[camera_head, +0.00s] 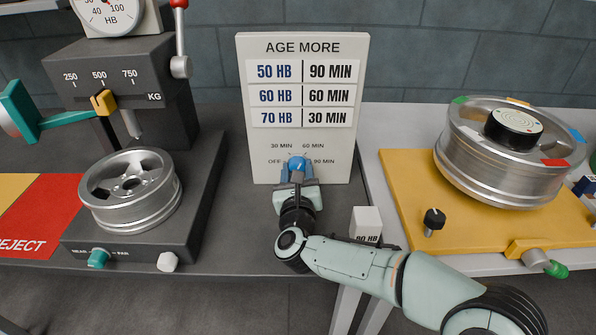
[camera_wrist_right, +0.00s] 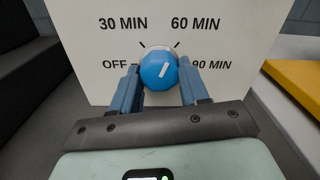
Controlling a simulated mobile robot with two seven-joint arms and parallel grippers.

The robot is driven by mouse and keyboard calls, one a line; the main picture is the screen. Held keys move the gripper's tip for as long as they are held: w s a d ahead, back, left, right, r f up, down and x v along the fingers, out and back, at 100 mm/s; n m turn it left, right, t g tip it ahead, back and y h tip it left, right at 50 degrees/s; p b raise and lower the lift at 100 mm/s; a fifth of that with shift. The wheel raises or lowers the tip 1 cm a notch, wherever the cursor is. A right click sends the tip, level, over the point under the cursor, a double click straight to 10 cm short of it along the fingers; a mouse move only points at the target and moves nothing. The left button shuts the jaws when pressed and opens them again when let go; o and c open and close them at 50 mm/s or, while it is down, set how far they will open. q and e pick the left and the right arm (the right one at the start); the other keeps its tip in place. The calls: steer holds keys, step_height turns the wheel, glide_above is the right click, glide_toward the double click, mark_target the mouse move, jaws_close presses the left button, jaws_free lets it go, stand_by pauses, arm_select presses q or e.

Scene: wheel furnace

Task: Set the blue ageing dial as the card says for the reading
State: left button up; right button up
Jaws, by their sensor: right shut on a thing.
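The blue ageing dial (camera_head: 297,163) is on the lower part of the white AGE MORE card panel (camera_head: 303,217). It also shows in the right wrist view (camera_wrist_right: 159,71), where its white mark leans up and right, roughly toward the 60 MIN tick. The card lists 50 HB as 90 MIN, 60 HB as 60 MIN and 70 HB as 30 MIN. My right gripper (camera_head: 297,176) is shut on the dial, a finger on each side. The HB gauge (camera_head: 108,14) is cut off at the top, so its reading cannot be told. My left gripper is out of view.
A wheel (camera_head: 130,205) sits on the dark tester at left, beside a red REJECT area (camera_head: 45,222). Another wheel (camera_head: 500,165) stands on the yellow plate (camera_head: 400,200) at right. A white 80 HB block (camera_head: 366,222) stands near my right forearm.

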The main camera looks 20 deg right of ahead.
steer(key=shift+a+m, duration=0.1)
steer(key=shift+m, duration=1.2)
steer(key=o, duration=1)
steer(key=shift+o, duration=0.2)
arm_select(q)
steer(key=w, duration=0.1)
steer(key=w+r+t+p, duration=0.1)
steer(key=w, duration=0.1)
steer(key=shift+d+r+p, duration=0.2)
steer(key=shift+p, duration=0.1)
arm_select(e)
steer(key=v, duration=1.3)
steer(key=shift+s+r, duration=0.1)
steer(key=shift+s, duration=0.15)
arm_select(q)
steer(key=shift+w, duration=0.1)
arm_select(e)
steer(key=shift+a, duration=0.1)
